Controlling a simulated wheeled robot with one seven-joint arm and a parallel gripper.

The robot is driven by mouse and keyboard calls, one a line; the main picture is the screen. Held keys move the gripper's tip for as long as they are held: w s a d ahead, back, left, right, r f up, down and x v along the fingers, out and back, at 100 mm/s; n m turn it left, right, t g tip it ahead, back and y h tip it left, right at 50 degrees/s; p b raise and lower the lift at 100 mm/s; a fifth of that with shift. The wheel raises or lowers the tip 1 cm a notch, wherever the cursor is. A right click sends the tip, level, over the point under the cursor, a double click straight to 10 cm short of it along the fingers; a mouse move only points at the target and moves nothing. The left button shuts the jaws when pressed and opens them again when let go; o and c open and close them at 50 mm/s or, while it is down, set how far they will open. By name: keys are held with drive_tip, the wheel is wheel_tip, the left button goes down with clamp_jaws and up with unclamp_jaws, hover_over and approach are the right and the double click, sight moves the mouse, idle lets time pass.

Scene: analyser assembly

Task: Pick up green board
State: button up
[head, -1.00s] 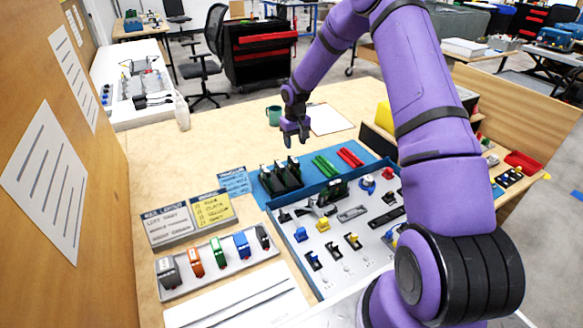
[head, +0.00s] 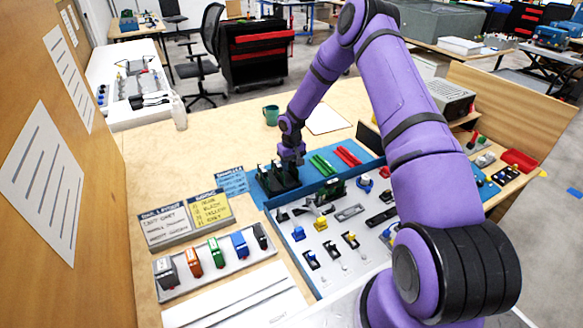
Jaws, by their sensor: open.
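A black rack (head: 279,184) stands on the blue mat, with several dark upright pieces in it that show green edges; one of these looks like a green board (head: 264,170). My gripper (head: 293,162) points down at the right end of the rack, close above it, with its jaws open. It hides part of the rack's right end. I cannot tell whether the fingers touch a board. Another green board-like piece (head: 331,190) stands at the top of the white parts tray.
Red strips (head: 348,156) lie beside the green ones. The white parts tray (head: 335,262) with blue rim is in front, holding several small parts. Label cards (head: 211,208) stand left. A green mug (head: 271,115) stands behind.

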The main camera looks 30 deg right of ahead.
clamp_jaws()
drive_tip(key=shift+r, duration=0.1)
wheel_tip(320, 180, up, 10)
idle(0.6)
drive_tip(key=c, duration=0.8)
unclamp_jaws()
clamp_jaws()
